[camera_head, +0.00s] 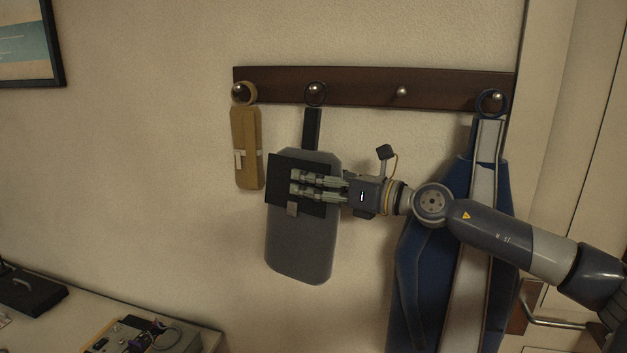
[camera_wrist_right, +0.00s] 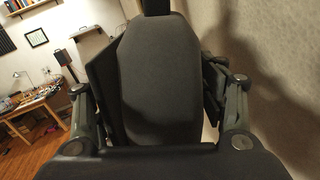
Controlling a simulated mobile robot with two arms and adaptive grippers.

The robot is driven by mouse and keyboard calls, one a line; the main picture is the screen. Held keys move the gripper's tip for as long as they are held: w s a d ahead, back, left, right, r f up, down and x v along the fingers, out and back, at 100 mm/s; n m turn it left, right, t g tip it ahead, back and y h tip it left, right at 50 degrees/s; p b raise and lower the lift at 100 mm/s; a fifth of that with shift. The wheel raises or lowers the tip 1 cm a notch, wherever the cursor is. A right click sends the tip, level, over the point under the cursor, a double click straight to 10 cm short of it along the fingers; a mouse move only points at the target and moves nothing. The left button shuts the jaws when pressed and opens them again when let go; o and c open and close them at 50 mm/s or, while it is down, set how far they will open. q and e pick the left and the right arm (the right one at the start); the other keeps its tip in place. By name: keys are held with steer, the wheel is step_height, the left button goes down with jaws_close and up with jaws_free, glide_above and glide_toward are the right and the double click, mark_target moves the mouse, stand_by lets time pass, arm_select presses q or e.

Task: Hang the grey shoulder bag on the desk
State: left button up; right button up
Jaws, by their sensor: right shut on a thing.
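The grey shoulder bag (camera_head: 300,248) is against the wall under a dark rail, with its short dark strap and ring at the second knob from the left. My right gripper (camera_head: 293,184) is shut on the bag across its dark flap, from the right. In the right wrist view the bag (camera_wrist_right: 160,85) fills the middle between the two fingers. A light desk top (camera_head: 80,312) shows at the lower left in the head view, apart from the bag. My left gripper is not in view.
The wooden rail (camera_head: 360,89) also holds a tan pouch (camera_head: 246,150) on the left and a long blue bag (camera_head: 424,270) on the right, behind my arm. The third knob (camera_head: 401,91) is bare. A black object (camera_head: 30,290) and a box of gear (camera_head: 140,338) are on the desk.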

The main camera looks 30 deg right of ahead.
stand_by(0.4)
steer(key=o, duration=1.8)
steer(key=shift+o, duration=0.3)
